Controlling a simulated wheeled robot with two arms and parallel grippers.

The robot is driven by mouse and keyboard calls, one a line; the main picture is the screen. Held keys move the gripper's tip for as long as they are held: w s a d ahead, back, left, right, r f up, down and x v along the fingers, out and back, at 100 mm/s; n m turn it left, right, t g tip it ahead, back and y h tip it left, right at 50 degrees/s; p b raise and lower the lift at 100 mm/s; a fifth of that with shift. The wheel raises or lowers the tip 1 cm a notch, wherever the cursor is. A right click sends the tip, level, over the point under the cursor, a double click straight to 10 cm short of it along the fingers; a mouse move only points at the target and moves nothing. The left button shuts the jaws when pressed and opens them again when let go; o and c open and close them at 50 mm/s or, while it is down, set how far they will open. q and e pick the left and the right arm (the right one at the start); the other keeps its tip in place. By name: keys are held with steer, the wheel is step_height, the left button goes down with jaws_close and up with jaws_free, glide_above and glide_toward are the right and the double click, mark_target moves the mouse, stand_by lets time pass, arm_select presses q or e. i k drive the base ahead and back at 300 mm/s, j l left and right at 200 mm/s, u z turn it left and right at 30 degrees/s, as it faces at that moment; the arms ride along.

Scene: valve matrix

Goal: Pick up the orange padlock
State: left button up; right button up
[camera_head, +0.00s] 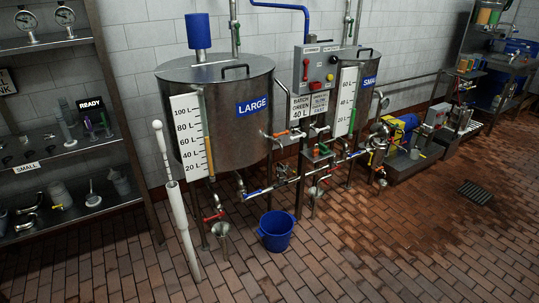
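I cannot make out an orange padlock for certain in the head view. Orange items (484,16) also show on the rack at the far upper right, too small to tell apart. Neither of my grippers is in view.
A large steel tank (238,130) and a small tank (352,100) stand against the wall, with valves and pipes below. A blue bucket (276,232) and a white pole (183,232) stand in front. Shelves (70,150) line the left. The brick floor (385,260) is clear at front right.

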mark_target(316, 150)
steer(key=i+j+z, duration=0.2)
steer(key=i, duration=0.2)
steer(key=i+j+z, duration=0.25)
steer(key=i+l+u, duration=0.2)
steer(key=u, duration=0.25)
steer(key=i+l+u, duration=0.45)
steer(key=k+j, duration=0.1)
steer(key=j, duration=0.05)
